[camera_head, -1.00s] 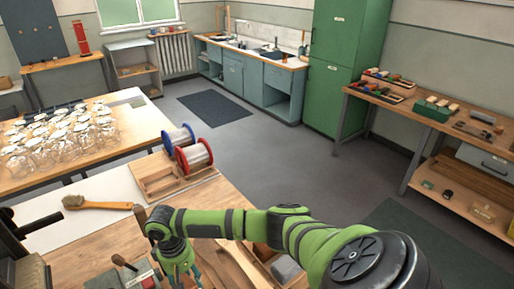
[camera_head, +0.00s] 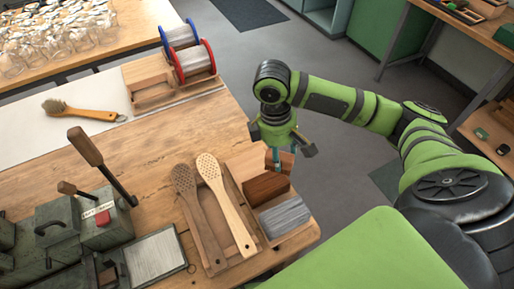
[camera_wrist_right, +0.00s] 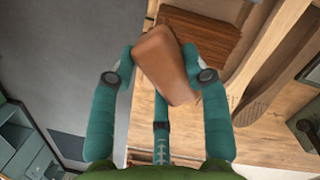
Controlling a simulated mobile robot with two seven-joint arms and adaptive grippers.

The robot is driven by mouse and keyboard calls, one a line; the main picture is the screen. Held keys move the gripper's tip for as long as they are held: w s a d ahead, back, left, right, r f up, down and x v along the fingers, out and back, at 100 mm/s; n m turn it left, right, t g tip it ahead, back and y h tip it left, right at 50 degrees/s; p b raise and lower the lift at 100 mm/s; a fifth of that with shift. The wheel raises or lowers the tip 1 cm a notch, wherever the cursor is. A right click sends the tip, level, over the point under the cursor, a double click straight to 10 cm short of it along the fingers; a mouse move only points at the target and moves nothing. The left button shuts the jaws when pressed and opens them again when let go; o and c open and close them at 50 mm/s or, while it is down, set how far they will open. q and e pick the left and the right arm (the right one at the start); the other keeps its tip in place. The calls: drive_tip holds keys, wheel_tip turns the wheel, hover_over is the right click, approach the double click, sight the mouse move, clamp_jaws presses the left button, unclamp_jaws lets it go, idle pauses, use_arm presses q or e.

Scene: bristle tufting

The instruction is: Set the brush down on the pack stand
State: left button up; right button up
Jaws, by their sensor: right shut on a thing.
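My right gripper (camera_head: 277,152) hangs over the right edge of the wooden table, beside a brown fibre block. In the right wrist view the gripper (camera_wrist_right: 160,62) is shut on a smooth brown block-like piece (camera_wrist_right: 167,72), held at a tilt. Whether this piece is a brush back cannot be told; its underside is hidden. A brush (camera_head: 85,111) with a wooden handle and pale bristles lies on the white strip (camera_head: 40,138) at the left, away from the gripper. Which thing is the pack stand is not clear. My left gripper is not in view.
A wooden tray (camera_head: 250,253) holds two perforated paddles (camera_head: 226,205), the brown fibre block (camera_head: 266,188) and a grey one (camera_head: 285,216). Grey machines with levers (camera_head: 100,228) stand at the front left. Wire spools (camera_head: 193,62) stand at the back. The middle tabletop is clear.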

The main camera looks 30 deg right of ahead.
drive_tip(key=w+a+f, duration=0.1)
drive_tip(key=w+f, duration=0.1)
drive_tip(key=w, duration=0.1)
drive_tip(key=w+a+f, duration=0.1)
drive_tip(key=w, duration=0.2)
drive_tip(key=w+a+f, duration=0.1)
drive_tip(key=w+f, duration=0.1)
drive_tip(key=w, duration=0.1)
drive_tip(key=shift+a+f+p, duration=0.3)
drive_tip(key=shift+f+p, duration=0.05)
drive_tip(key=shift+p, duration=0.05)
wheel_tip(320, 180, down, 3)
drive_tip(key=shift+f+p, duration=0.1)
drive_tip(key=shift+p, duration=0.25)
drive_tip(key=shift+f, duration=0.45)
drive_tip(key=o, duration=1)
drive_tip(key=shift+f, duration=0.15)
drive_tip(key=r, duration=0.4)
drive_tip(key=w+r+b, duration=0.1)
drive_tip(key=r, duration=0.3)
drive_tip(key=a+r+b, duration=0.1)
drive_tip(key=r, duration=0.3)
drive_tip(key=shift+w+r, duration=0.15)
drive_tip(key=shift+w, duration=0.05)
